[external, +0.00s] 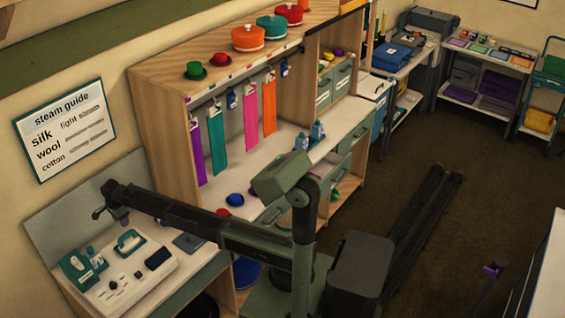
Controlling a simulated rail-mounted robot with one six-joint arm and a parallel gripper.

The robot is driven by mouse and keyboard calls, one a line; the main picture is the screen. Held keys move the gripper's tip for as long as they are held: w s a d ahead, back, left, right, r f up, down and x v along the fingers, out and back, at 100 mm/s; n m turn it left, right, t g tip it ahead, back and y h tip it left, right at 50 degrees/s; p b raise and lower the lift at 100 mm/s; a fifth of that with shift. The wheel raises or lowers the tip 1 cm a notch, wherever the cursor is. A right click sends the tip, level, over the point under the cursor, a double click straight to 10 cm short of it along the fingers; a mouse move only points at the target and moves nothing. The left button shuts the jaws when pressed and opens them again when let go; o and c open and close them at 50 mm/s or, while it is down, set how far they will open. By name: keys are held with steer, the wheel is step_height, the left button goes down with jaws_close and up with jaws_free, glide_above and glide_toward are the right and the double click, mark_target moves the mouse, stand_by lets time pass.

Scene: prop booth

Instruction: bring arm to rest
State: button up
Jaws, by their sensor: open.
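My arm reaches left from its upright column, with its dark forearm nearly level over the left end of the counter. My gripper (108,216) is at the far end of the arm, in front of the grey back panel and above the steaming station. It is open and I see nothing held in it. It is small here, so the fingertips are hard to make out. It appears apart from the things below it.
Below my gripper is a white panel (118,298) with a teal iron (130,242) and a teal steamer unit (82,268). A wooden shelf unit (165,120) with hanging coloured strips stands behind my arm. The dark floor rail (425,225) runs through open floor at right.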

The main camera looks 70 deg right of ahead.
stand_by(0.3)
steer(key=shift+n, duration=0.9)
steer(key=s+n, duration=1.8)
steer(key=s, duration=2)
steer(key=shift+s+f+n+b, duration=0.15)
steer(key=shift+s+n+b, duration=0.1)
steer(key=shift+n+b, duration=0.15)
steer(key=shift+o, duration=0.3)
